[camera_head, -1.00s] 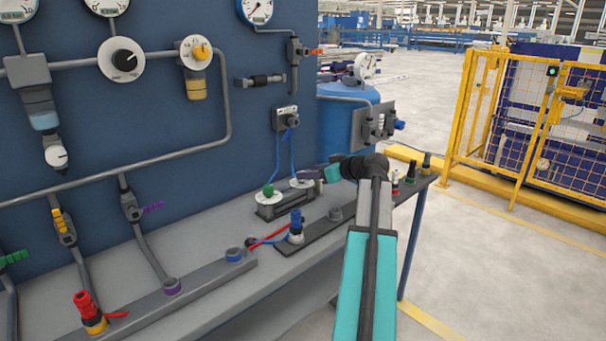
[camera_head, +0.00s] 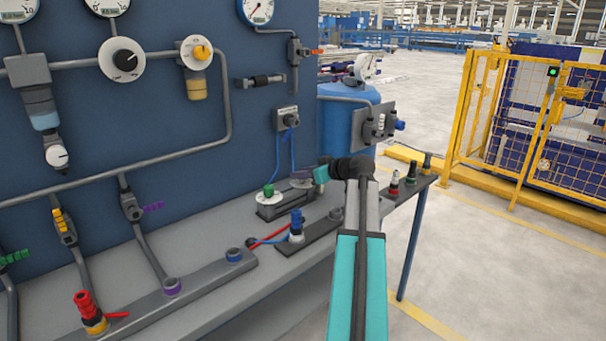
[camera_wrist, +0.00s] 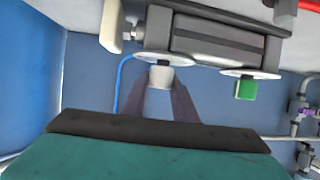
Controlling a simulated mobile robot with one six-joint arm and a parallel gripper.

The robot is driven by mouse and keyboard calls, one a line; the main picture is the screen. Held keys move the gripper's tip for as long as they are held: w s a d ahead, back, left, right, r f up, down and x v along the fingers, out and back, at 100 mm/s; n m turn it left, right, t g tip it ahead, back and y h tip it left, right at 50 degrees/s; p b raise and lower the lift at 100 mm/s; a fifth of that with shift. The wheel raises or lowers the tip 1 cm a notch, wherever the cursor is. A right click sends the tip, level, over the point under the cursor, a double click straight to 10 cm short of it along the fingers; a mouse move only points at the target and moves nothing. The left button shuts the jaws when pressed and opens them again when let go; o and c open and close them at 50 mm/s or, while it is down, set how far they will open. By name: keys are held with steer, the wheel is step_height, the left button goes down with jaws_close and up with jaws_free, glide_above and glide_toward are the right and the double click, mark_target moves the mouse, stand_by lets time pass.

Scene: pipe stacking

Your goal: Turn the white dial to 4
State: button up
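The white dial (camera_wrist: 160,77) is a short white knob on a round pale disc (camera_wrist: 160,58), on the grey box in the wrist view. My gripper (camera_wrist: 160,93) has its two dark fingers apart, one on each side of the dial's end. I cannot tell whether they touch it. In the head view my gripper (camera_head: 302,174) is over the right end of the grey box (camera_head: 286,207) and hides the white knob. The disc's number marks cannot be read.
A green knob (camera_head: 268,190) sits on the box's other disc, close beside my gripper; it also shows in the wrist view (camera_wrist: 246,90). A blue-capped fitting (camera_head: 296,222) stands in front on the bench. The blue panel (camera_head: 255,130) rises behind.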

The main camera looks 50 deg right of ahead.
steer(key=shift+d, duration=0.1)
steer(key=shift+a+m+h, duration=0.2)
steer(key=shift+m+h, duration=0.2)
steer(key=shift+h, duration=0.1)
steer(key=shift+r+m+g+h+p, duration=0.1)
steer(key=shift+m+g+h+p, duration=0.45)
steer(key=shift+m+h, duration=1.15)
steer(key=m+h+p, duration=0.1)
steer(key=h+p, duration=0.1)
steer(key=shift+m+g+p, duration=0.25)
steer(key=shift+m+p, duration=0.05)
steer(key=shift+p, duration=0.1)
steer(key=shift+d+m+g+h+p, duration=0.1)
steer(key=shift+m+g+h+p, duration=1.05)
steer(key=shift+p, duration=1)
steer(key=shift+m+g+h+p, duration=0.45)
steer(key=shift+m+h+p, duration=0.4)
steer(key=shift+m, duration=0.1)
